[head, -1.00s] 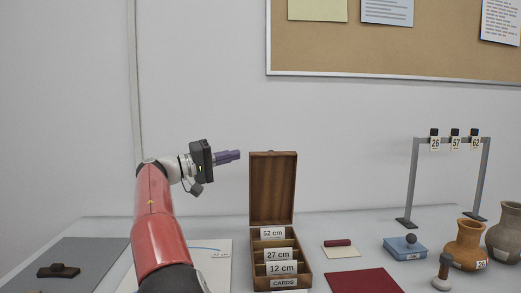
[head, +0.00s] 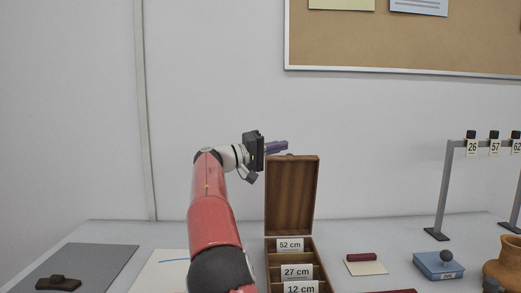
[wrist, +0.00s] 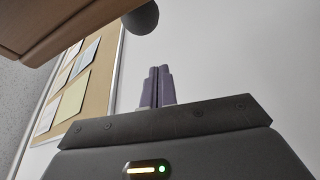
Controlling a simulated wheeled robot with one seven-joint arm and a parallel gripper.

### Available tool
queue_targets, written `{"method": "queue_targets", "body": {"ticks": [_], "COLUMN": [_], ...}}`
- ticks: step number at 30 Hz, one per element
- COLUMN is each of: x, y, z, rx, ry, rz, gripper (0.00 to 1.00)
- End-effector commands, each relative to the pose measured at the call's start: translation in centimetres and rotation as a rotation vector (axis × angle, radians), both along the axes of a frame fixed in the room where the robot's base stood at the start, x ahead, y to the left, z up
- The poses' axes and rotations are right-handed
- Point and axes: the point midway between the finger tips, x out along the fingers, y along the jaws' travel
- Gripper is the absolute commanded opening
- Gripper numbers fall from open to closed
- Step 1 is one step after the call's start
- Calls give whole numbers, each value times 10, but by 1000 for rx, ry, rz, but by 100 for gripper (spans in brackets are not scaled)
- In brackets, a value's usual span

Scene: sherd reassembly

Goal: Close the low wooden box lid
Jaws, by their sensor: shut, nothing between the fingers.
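The low wooden box (head: 308,251) stands on the table with its lid (head: 291,196) open and upright at the back. Cards reading 52 cm, 27 cm and 12 cm stand inside. My gripper (head: 286,147) is at the lid's top edge, its purple fingers pointing right and appearing just above or behind it. In the wrist view the fingers (wrist: 157,86) are together and hold nothing. A brown wooden surface (wrist: 60,22), likely the lid, and a dark rounded knob (wrist: 141,18) show at the top left there. I cannot tell whether the fingers touch the lid.
A blue box (head: 438,265) with a round knob, a dark red roller (head: 361,257) on a pale pad, and a grey rack (head: 443,190) with numbered tags stand to the right. A grey mat (head: 95,264) with a dark brown block (head: 58,283) lies left. The wall is behind.

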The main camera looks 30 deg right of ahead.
Motion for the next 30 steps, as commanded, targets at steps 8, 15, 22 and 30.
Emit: {"method": "queue_targets", "body": {"ticks": [8,15,22,30], "x": [-25,-32,-32,-35], "y": [17,21,21,24], "z": [-13,-15,-15,-16], "rx": [2,1,1,1], "ry": [0,-1,0,-1], "rz": [1,0,0,0], "gripper": [0,0,0,0]}}
